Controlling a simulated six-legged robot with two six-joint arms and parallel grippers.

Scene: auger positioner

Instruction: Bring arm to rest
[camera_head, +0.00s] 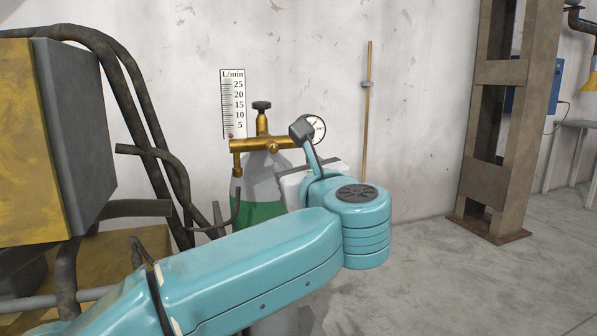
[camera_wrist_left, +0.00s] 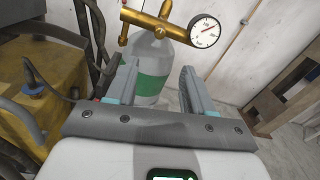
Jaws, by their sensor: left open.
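My left arm (camera_head: 250,265) reaches in from the lower left in the head view. Its teal wrist (camera_head: 362,225) is in front of the gas cylinder's right side. The white body of my left gripper (camera_head: 296,188) shows partly behind the wrist, with its fingers hidden there. In the left wrist view my left gripper (camera_wrist_left: 158,66) is open, its two grey fingers wide apart, with nothing between them. The grey and green gas cylinder (camera_wrist_left: 150,78) appears beyond the gap. My right arm and gripper are not in view.
A brass regulator (camera_head: 262,145) with a round gauge (camera_head: 317,129) tops the cylinder. A yellow and grey machine (camera_head: 22,140) with thick hoses (camera_head: 125,95) stands at left. A flow scale (camera_head: 233,103) is on the wall. A steel column (camera_head: 490,185) stands right; floor before it is clear.

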